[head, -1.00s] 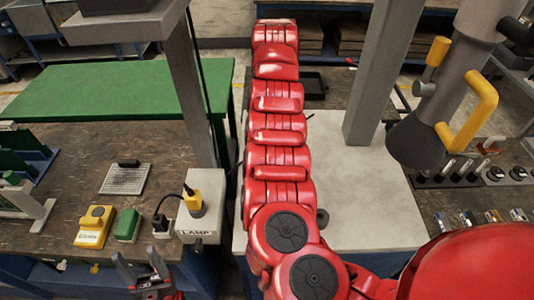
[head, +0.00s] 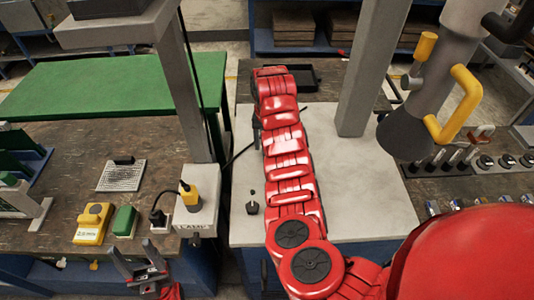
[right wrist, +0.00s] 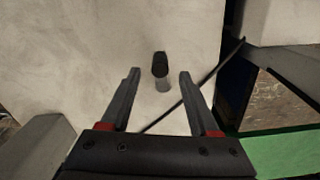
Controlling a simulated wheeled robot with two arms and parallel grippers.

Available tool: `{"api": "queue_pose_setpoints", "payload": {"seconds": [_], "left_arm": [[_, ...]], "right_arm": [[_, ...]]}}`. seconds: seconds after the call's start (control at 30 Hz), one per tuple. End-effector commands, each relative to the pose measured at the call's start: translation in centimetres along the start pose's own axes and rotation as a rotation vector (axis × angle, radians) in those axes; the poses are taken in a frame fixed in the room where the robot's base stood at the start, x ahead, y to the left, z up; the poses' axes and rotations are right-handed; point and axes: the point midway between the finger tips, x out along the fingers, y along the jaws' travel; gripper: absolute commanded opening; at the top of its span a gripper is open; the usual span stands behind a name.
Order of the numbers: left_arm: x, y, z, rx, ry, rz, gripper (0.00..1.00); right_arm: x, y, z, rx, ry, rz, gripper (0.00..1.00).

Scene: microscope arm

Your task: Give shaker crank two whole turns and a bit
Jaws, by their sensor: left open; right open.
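A small dark knob (head: 252,207) stands on the pale grey slab, left of my right arm. I take it for the shaker crank's knob, but the rest of the crank cannot be made out. In the right wrist view a black-topped knob on a short grey stub (right wrist: 160,66) shows between and beyond the fingertips, untouched. My right gripper (right wrist: 158,76) is open and empty above the slab. In the head view it is mostly hidden at the arm's far end (head: 257,132). My left gripper (head: 138,259) is open and empty at the bench's front edge, lower left.
A lamp box (head: 197,214) with a yellow plug and a grey post stand left of the slab (head: 370,195). A black cable crosses behind. A yellow box (head: 92,223) and green box (head: 124,221) sit on the left bench. A microscope-like arm with yellow handles (head: 462,105) overhangs the right.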

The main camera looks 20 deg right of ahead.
Motion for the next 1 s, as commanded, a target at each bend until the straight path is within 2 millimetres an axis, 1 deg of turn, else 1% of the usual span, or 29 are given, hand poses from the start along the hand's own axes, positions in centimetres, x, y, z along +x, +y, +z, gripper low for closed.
{"api": "queue_pose_setpoints", "payload": {"seconds": [0.03, 0.17, 0.3, 0.43, 0.7, 0.77, 0.8, 0.97, 1.0], "left_arm": [[-0.2, 0.0, 0.0, 0.0, 0.0, 0.0, 0.6], [-0.4, 0.0, 0.1, 0.0, 0.0, 0.0, 0.6], [0.0, 0.0, 0.0, 0.0, 0.0, 0.0, 0.6], [0.1, 0.0, 0.0, 0.0, 0.0, 0.0, 0.6], [0.0, 0.0, 0.0, 0.0, 0.0, 0.0, 0.6], [0.0, 0.0, 0.0, 0.0, 0.0, 0.0, 0.6], [0.0, 0.0, 0.0, 0.0, 0.0, 0.0, 0.6], [0.0, 0.0, 0.0, 0.0, 0.0, 0.0, 0.6], [0.0, 0.0, 0.0, 0.0, 0.0, 0.0, 0.6]], "right_arm": [[1.0, 0.3, -0.2, 0.001, 0.002, 0.004, 0.62], [2.8, 0.1, -0.1, 0.002, 0.001, -0.002, 0.62], [4.5, 0.1, 0.0, 0.001, -0.001, 0.0, 0.62], [5.2, 0.0, 0.0, 0.001, 0.0, -0.001, 0.62], [5.3, 0.0, -0.1, 0.001, 0.002, -0.001, 0.62], [5.3, 0.0, -0.1, 0.001, 0.002, -0.001, 0.53], [5.3, 0.0, -0.1, 0.001, 0.002, -0.001, 0.46], [5.3, 0.0, -0.1, 0.001, 0.003, -0.001, 0.17], [5.3, 0.0, -0.1, 0.0, 0.003, -0.001, 0.1]]}}
